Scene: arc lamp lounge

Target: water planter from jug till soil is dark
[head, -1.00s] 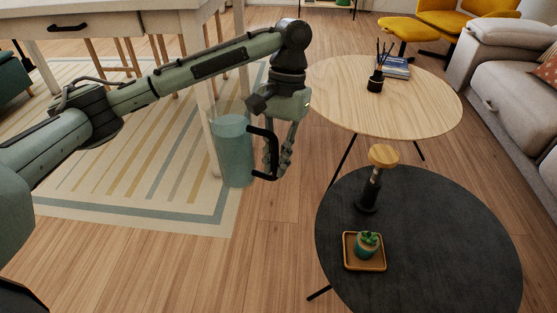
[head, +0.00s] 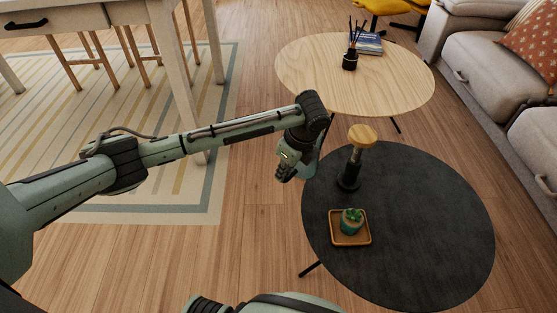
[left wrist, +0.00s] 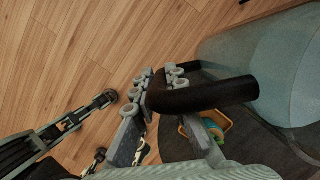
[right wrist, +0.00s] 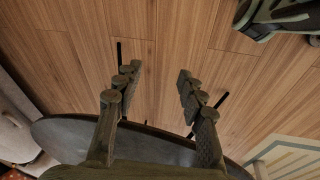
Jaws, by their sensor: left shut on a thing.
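The planter (head: 351,224) is a small teal pot with a green succulent, upright on a square wooden tray (head: 335,241) on the dark round table. Its soil is too small to judge. My left gripper (head: 285,173) is beyond and left of the planter, near the table's far left edge. In the left wrist view its fingers (left wrist: 158,92) are shut on the black handle (left wrist: 205,96) of the translucent teal jug (left wrist: 265,75). In the head view the jug (head: 309,164) is mostly hidden behind the gripper. My right gripper (right wrist: 158,78) is open and empty in the right wrist view.
A black grinder-like object with a wooden knob (head: 362,136) stands on the dark table (head: 430,220) behind the planter. A pale wood table (head: 400,85) with books and a dark reed holder stands beyond. A grey sofa (head: 480,70) is at right. The dark table's right side is clear.

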